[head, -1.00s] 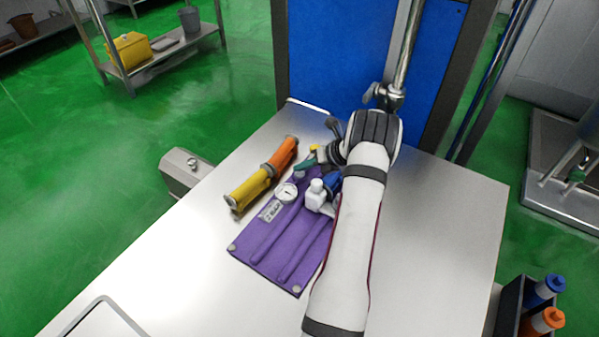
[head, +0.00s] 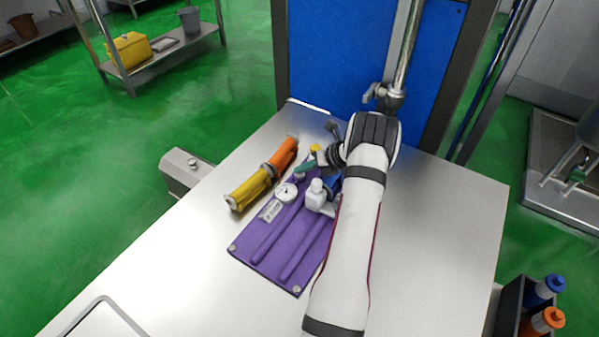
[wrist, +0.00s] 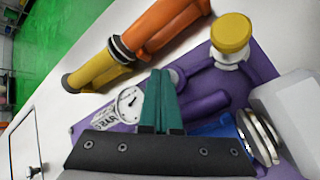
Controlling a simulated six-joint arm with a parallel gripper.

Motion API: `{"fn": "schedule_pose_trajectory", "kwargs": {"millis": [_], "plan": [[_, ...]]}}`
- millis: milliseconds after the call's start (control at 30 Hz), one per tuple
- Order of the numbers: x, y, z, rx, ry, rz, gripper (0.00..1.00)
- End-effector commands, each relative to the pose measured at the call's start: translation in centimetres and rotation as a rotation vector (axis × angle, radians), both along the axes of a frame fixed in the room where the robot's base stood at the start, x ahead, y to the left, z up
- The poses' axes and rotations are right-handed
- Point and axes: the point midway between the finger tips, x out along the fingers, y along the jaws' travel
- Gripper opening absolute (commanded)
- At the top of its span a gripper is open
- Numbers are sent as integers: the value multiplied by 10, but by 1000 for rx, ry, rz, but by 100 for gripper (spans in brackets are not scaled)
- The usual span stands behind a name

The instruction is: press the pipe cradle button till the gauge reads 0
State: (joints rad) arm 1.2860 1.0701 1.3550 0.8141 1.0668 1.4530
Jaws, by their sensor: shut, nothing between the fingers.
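The purple pipe cradle (head: 262,252) lies on the steel table and has long raised ridges. A round white gauge (head: 287,193) sits on its left edge, beside a printed label; the gauge also shows in the wrist view (wrist: 130,103), with a dark needle too small to read. A round yellow cap (wrist: 231,34), which looks like the button, stands on a pale stem at the cradle's far end. My gripper (wrist: 161,74) has its teal fingers together and empty, over the cradle between gauge and yellow cap. The fingertips appear apart from the cap.
A yellow and orange pipe (head: 262,176) lies left of the cradle. A white block-like part (head: 315,195) and a blue part with silver discs (wrist: 258,136) stand on its right side. A rack with bottles (head: 520,305) is at the lower right. The table's right side is clear.

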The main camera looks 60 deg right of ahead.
Motion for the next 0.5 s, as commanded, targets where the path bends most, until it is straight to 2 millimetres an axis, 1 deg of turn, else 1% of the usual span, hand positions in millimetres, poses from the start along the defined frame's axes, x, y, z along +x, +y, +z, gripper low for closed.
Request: {"fn": "schedule_pose_trajectory", "kwargs": {"millis": [133,400,500], "plan": [[0,0,2,0,1,1,0],[0,1,16,1,0,1,0],[0,1,17,2,0,0,0]]}}
